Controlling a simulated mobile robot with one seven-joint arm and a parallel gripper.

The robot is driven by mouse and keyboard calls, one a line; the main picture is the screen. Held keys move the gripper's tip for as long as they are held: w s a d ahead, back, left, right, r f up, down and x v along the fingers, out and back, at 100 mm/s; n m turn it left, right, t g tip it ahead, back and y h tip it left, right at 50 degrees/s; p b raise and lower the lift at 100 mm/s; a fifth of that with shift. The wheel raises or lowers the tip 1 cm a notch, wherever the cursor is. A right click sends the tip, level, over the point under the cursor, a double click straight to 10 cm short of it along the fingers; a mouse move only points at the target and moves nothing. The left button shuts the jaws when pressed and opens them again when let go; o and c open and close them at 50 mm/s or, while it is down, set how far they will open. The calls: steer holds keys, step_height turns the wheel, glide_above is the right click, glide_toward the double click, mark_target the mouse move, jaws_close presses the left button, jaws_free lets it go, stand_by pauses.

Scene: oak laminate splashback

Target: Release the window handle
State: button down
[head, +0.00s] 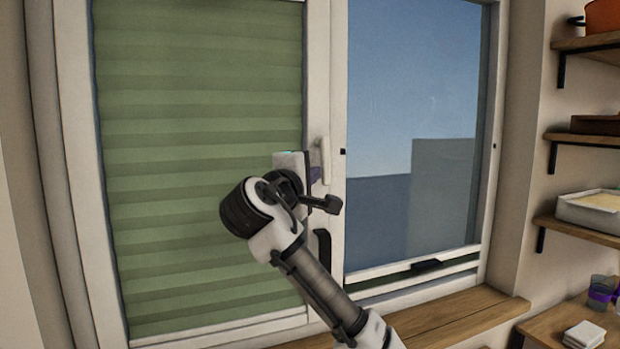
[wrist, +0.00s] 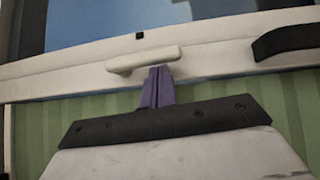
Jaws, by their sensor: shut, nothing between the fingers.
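The white window handle (head: 325,160) is on the white upright frame between the green-blind pane and the clear pane. It stands about upright in the head view. In the wrist view the handle (wrist: 143,60) lies across the picture, along the frame bar. My gripper (head: 315,174) is beside the handle's lower part in the head view. In the wrist view its purple fingers (wrist: 158,82) are shut together with nothing between them. My gripper hides part of the frame in the head view.
A black handle (head: 322,248) is lower on the same frame and also shows in the wrist view (wrist: 287,40). The green pleated blind (head: 190,120) is left of my gripper. A wooden sill (head: 450,322) runs below. Shelves (head: 585,140) line the right wall.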

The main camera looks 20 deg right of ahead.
steer(key=shift+d+f, duration=0.1)
steer(key=shift+f, duration=0.05)
steer(key=d+n+t+b, duration=0.1)
steer(key=b, duration=0.1)
steer(key=d+f+n+t+h+b, duration=0.1)
steer(key=b, duration=0.1)
steer(key=shift+f+n+b, duration=0.15)
steer(key=shift+n+b, duration=0.15)
steer(key=shift+n, duration=0.1)
steer(key=d+r+n+t+y+b, duration=0.2)
steer(key=d+n+t+y, duration=0.5)
steer(key=n, duration=1)
steer(key=shift+w+r+n+t+y, duration=0.25)
steer(key=shift+r+t+y, duration=0.65)
steer(key=shift+t, duration=1)
steer(key=shift+s+d+r, duration=0.1)
